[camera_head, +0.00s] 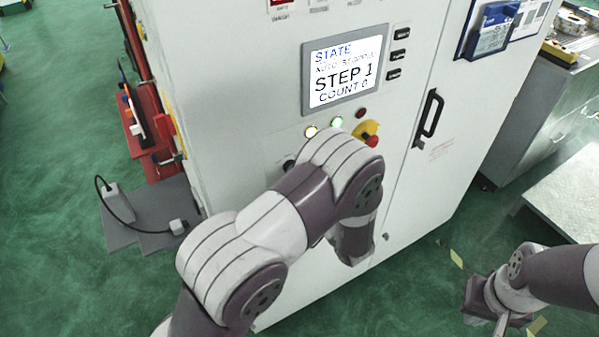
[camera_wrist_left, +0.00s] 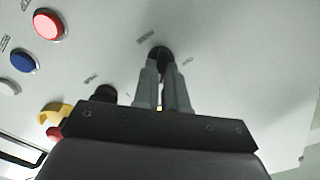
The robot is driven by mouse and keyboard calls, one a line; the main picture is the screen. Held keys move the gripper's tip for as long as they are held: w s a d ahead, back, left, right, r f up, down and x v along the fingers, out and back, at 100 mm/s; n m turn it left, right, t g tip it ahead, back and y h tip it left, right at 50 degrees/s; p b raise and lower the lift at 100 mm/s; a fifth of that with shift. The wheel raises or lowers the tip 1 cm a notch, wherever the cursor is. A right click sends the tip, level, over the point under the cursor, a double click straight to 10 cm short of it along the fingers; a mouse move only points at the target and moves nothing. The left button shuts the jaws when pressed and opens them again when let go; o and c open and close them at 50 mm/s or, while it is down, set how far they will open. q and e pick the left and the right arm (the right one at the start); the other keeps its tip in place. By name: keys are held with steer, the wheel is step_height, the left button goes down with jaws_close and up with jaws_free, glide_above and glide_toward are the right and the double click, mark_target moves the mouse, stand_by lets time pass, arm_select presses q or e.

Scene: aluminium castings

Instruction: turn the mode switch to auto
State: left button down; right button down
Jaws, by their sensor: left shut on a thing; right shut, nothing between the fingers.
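The mode switch, a black knob (camera_wrist_left: 158,55), is on the pale panel in the left wrist view. My left gripper (camera_wrist_left: 161,75) is shut on it, its two grey fingers on either side. The fingers hide part of the knob, and the small labels around it are unreadable. In the head view my left arm hides its own gripper. A black knob (camera_head: 289,164) shows there beside the arm; I cannot tell whether it is the held one. My right gripper (camera_head: 501,322) is shut and empty, low at the right over the floor, away from the cabinet.
A second black knob (camera_wrist_left: 105,93) and a yellow-collared emergency stop (camera_head: 366,133) are close by. Lit buttons (camera_head: 337,122) sit under the screen (camera_head: 345,72), which reads STEP 1, COUNT 0. A black door handle (camera_head: 429,116) protrudes. Grey cabinets (camera_head: 540,120) stand right.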

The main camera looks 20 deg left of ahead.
stand_by(0.4)
arm_select(q)
steer(key=c, duration=1.2)
jaws_free()
steer(key=b+v, duration=0.5)
steer(key=v, duration=0.7)
steer(key=shift+s+d, duration=0.25)
steer(key=shift+d, duration=0.05)
